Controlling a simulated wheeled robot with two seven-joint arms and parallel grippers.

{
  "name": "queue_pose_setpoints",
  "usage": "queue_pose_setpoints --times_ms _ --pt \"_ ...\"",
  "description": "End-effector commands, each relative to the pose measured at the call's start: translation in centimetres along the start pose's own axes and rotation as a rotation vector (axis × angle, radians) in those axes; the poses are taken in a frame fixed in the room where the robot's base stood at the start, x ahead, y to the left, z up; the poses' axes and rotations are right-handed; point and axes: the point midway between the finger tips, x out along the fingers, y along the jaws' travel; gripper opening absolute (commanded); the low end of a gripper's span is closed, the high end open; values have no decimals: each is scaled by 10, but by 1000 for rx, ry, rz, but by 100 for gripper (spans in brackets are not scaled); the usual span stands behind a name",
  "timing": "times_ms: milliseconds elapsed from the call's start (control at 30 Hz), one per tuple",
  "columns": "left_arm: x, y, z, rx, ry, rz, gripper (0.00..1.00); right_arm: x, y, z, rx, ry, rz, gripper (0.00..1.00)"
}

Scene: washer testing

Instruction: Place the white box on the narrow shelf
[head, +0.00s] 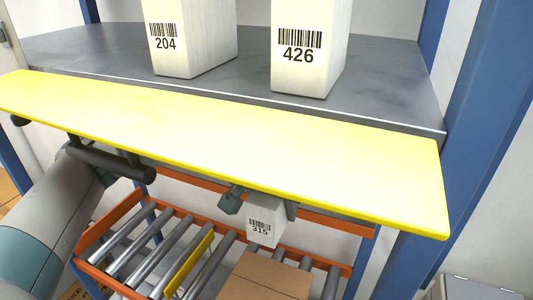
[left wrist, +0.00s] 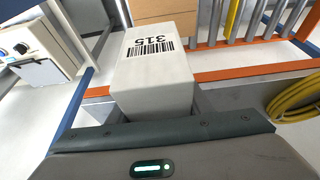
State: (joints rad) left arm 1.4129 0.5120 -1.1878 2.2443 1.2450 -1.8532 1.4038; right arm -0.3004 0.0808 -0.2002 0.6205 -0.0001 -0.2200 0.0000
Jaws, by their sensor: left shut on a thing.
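The white box with label 315 (head: 265,221) hangs below the yellow shelf in the head view, its top hidden by that shelf. It also fills the middle of the left wrist view (left wrist: 153,80). My left gripper (head: 262,206) is shut on this box; the shelf partly hides the gripper. The yellow narrow shelf (head: 230,135) runs across the head view, and its visible top is bare. My right gripper is not in view.
White boxes 204 (head: 190,38) and 426 (head: 308,48) stand on the grey shelf (head: 392,90) behind the yellow one. A roller rack (head: 135,260) with an orange frame and a cardboard box (head: 262,275) are lower down. A blue post (head: 480,130) stands at right.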

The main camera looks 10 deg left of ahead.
Motion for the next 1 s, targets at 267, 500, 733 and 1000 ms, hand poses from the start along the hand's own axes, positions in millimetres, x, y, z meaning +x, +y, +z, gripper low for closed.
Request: queue_pose_setpoints --times_ms 267,500,733,1000 --pt "24 -30 -50 -7 3 -1 12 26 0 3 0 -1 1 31" --pt "40 -54 -94 -6 2 -1 12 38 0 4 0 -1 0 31" --pt "55 -76 -134 -5 2 0 12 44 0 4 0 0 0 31" --pt "63 -87 -154 0 1 1 12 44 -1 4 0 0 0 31"
